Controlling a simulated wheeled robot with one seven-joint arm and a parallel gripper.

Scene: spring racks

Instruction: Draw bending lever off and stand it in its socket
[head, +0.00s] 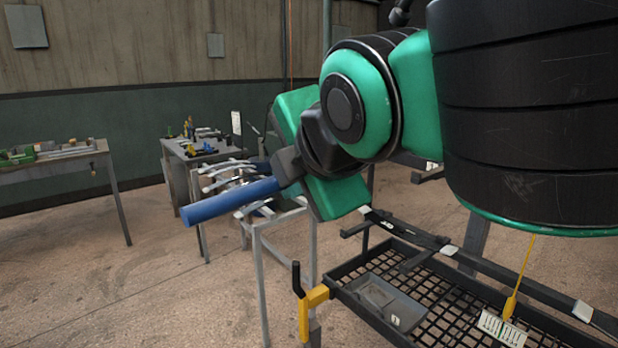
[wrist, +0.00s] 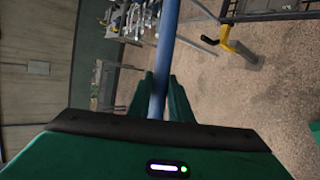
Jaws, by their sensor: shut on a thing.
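A long blue bar (head: 230,201), which looks like the bending lever, is held in my gripper (head: 290,168). It sticks out to the left in the head view, tilted slightly down, clear of the stands. In the wrist view the blue bar (wrist: 158,60) runs up between the two green fingers of my gripper (wrist: 152,95), which are shut on it. A yellow bracket with a black upright handle (head: 312,298) stands on a grey post at the front; it also shows in the wrist view (wrist: 228,40). I cannot tell which part is the lever's socket.
A black mesh rack (head: 440,292) with a grey tray (head: 388,300) lies at lower right, below my arm. A metal stand with curved leaf springs (head: 225,178) is behind the bar. Workbenches (head: 60,158) stand at the back left. The floor at lower left is clear.

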